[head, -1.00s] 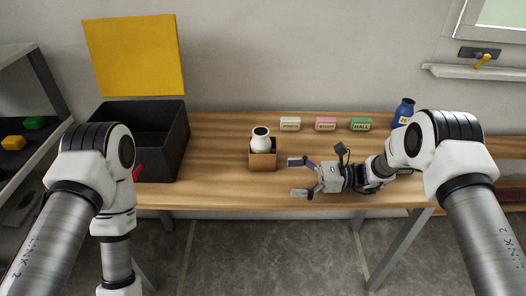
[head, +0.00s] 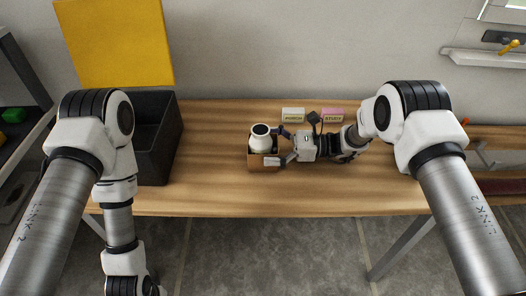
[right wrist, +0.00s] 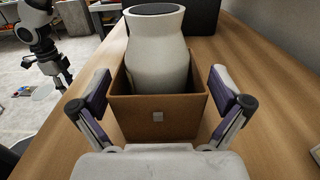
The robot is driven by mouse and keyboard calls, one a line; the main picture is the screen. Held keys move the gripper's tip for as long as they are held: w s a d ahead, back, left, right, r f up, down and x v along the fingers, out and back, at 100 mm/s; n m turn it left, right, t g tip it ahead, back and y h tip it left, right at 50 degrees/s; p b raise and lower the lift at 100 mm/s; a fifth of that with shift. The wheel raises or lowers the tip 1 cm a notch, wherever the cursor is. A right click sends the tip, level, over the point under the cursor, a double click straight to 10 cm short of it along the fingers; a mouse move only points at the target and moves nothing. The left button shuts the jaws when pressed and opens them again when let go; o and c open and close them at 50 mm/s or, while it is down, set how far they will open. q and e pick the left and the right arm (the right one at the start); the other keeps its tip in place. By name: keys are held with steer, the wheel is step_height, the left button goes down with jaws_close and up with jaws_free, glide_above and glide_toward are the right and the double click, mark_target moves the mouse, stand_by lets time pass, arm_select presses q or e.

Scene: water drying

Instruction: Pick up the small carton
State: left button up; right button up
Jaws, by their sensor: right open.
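The small carton (head: 262,163) is a brown, open-topped box on the wooden table, with a white, dark-topped jar (head: 260,139) standing in it. In the right wrist view the carton (right wrist: 158,118) is straight ahead, with the jar (right wrist: 155,50) rising above its rim. My right gripper (head: 278,146) is open at the carton's right side. In the right wrist view its fingers (right wrist: 160,88) lie to either side of the carton's near part, with gaps visible.
A black bin (head: 157,140) stands left of the carton, with a yellow panel (head: 115,42) behind it. Labelled blocks, PORCH (head: 293,115) and STUDY (head: 332,115), sit at the table's back. The table in front of the carton is clear.

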mark_target(270, 137)
steer(key=shift+s+a+r, duration=0.1)
steer(key=shift+a, duration=0.6)
steer(key=c, duration=1)
steer(key=shift+r, duration=1.65)
steer(key=shift+s+r, duration=0.15)
steer(key=shift+s, duration=0.05)
steer(key=s+r, duration=0.1)
steer(key=s, duration=1.4)
steer(key=shift+s+r, duration=0.2)
steer(key=shift+s, duration=0.1)
